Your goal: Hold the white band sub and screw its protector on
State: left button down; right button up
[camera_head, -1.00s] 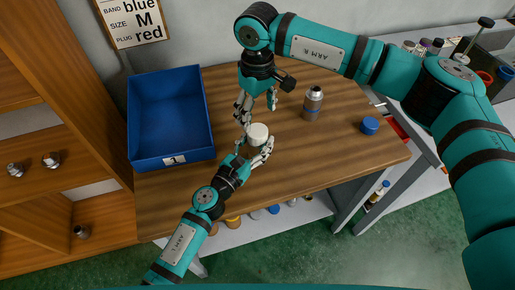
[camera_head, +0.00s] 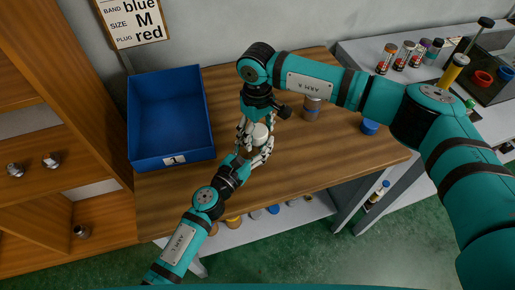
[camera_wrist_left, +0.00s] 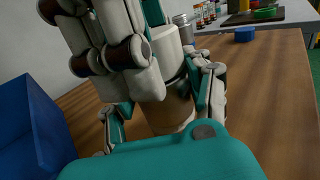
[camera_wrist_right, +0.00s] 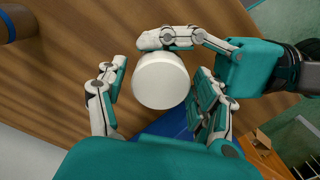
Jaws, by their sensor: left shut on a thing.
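My left gripper (camera_head: 257,152) is shut on the white band sub (camera_wrist_left: 172,110), which it holds upright above the table. A smooth white cap (camera_wrist_right: 162,80), seemingly the protector, sits on top of the sub; it also shows in the head view (camera_head: 260,133). I cannot tell how far it is threaded on. My right gripper (camera_wrist_right: 155,92) points down from above, its fingers spread on either side of the cap. A narrow gap shows between its left finger and the cap. The fingers of both grippers hide much of the sub.
A blue bin (camera_head: 170,158) marked 1 stands left on the wooden table (camera_head: 340,165). A metal sub with a blue band (camera_head: 311,108) and a blue cap (camera_head: 369,127) stand to the right. The table's front right is clear.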

jog(key=c, duration=1.1)
jog(key=m, duration=0.3)
jog(key=shift+m, duration=0.3)
jog(key=o, duration=1.3)
jog(key=shift+r, duration=2.3)
jog(key=shift+c, duration=0.2)
